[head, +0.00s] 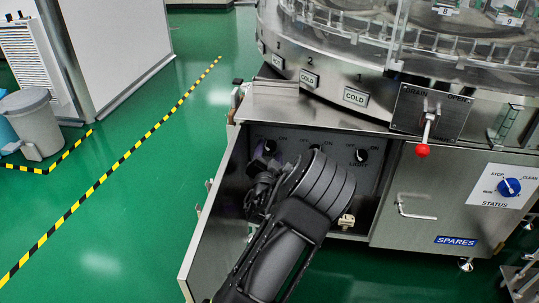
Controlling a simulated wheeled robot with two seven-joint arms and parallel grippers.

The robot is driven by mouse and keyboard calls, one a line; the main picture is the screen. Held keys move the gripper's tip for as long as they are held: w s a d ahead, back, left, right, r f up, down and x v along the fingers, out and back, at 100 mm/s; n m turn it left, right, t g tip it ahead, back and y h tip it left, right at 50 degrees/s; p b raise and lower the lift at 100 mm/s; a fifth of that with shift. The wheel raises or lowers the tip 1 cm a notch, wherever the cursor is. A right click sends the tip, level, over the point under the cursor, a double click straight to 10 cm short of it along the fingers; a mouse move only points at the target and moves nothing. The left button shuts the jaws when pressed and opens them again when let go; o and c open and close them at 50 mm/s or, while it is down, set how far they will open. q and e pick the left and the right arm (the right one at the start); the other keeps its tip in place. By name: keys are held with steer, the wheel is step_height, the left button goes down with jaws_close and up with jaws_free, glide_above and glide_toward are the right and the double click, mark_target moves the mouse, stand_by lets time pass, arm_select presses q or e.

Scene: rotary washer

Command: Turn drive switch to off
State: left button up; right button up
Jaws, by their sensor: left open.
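A grey control panel (335,150) sits in the open bay of the steel washer cabinet and bears a row of black rotary knobs. The left knob (270,146) has an ON mark at its right. The middle knob is mostly hidden behind my arm. The right knob (361,155) has LIGHT written below it. I cannot read which knob is the drive switch. My left gripper (262,172) is open at the panel's left part, just below the left knob. Its fingers are dark and small, and I cannot tell whether they touch the knob. My right gripper is out of view.
The open cabinet door (215,215) stands left of my arm. A red-tipped drain lever (423,149), a blue status knob (509,187) and a door handle (413,211) lie to the right. Green floor (135,200) is free at the left.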

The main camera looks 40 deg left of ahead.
arm_select(q)
jaws_close()
steer(key=shift+n, duration=0.4)
steer(key=shift+d, duration=0.1)
jaws_free()
stand_by(0.4)
